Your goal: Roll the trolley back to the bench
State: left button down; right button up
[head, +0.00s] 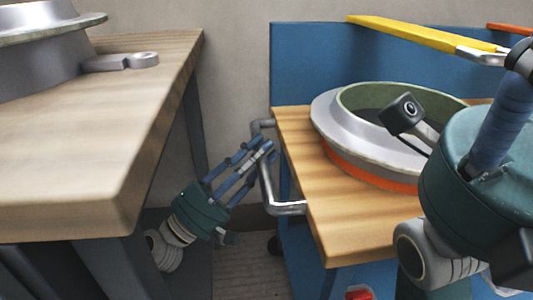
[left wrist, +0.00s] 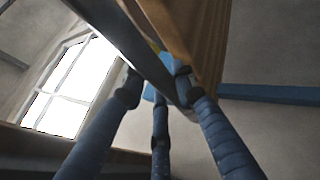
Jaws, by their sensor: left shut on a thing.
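The trolley has a wooden top (head: 350,232) and blue panels, and stands at the right in the head view. A grey metal handle (head: 289,208) sticks out from its left end. My left gripper (head: 262,150) is shut on this handle. In the left wrist view, the blue fingers (left wrist: 160,95) close around the grey bar (left wrist: 115,35); the exact contact is partly hidden. The bench (head: 95,165), with a thick wooden top, stands at the left, with a gap between it and the trolley. My right gripper (head: 500,115) is large in the right foreground, its fingertips partly cut off.
A grey ring-shaped mould (head: 335,130) with an orange base rests on the trolley. A yellow bar (head: 420,32) lies along the blue panel's top edge. On the bench are another grey mould (head: 40,65) and a grey metal tool (head: 120,62). A wall closes the gap behind.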

pick_arm(q)
jog(key=c, duration=1.7)
grip_release()
jog(key=shift+a+f, duration=0.1)
jog(key=shift+a, duration=0.05)
jog(key=o, duration=0.3)
jog(key=shift+s+a, duration=0.1)
jog(key=shift+a, duration=0.05)
jog(key=shift+o, duration=0.2)
jog(key=v, duration=1.2)
